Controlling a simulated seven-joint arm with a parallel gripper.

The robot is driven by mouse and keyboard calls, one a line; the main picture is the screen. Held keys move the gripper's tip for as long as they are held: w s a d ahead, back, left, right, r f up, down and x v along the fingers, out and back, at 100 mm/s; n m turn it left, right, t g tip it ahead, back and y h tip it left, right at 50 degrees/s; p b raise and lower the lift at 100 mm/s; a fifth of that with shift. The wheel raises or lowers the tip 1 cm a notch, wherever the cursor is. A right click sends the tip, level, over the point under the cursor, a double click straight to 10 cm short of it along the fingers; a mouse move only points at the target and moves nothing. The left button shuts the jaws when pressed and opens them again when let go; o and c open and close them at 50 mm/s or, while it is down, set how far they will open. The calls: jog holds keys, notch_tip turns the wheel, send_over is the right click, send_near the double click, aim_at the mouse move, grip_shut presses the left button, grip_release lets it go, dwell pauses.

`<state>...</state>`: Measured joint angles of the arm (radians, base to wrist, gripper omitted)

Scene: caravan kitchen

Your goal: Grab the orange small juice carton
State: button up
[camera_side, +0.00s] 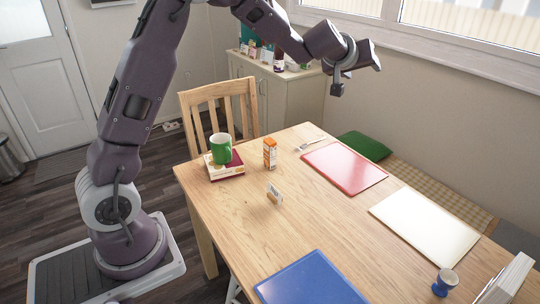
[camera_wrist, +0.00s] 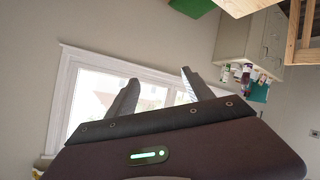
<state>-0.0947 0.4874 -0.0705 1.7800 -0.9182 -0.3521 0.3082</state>
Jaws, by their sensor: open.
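The orange small juice carton (camera_side: 270,153) stands upright on the wooden table in the side view, right of a green mug and left of a red mat. My gripper (camera_side: 376,56) is high above the far side of the table, up and to the right of the carton and well apart from it. In the wrist view my gripper (camera_wrist: 158,88) shows two fingers spread apart with nothing between them. The wrist view faces the window and wall, and the carton is not seen there.
A chair (camera_side: 225,100) stands behind.

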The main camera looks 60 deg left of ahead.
jog(key=w+a+f+n+g+y, duration=0.2)
jog(key=w+a+f+n+y, duration=0.1)
jog(key=a+f, duration=0.55)
jog(key=n+g+y, duration=0.6)
jog(key=g, duration=0.4)
send_near(271, 141)
jog(key=s+a+f, duration=0.1)
jog(key=a+f, duration=0.1)
jog(key=a, duration=0.1)
jog(key=x, duration=0.7)
jog(key=shift+w+r, duration=0.25)
jog(key=shift+w, duration=0.1)
grip_shut()
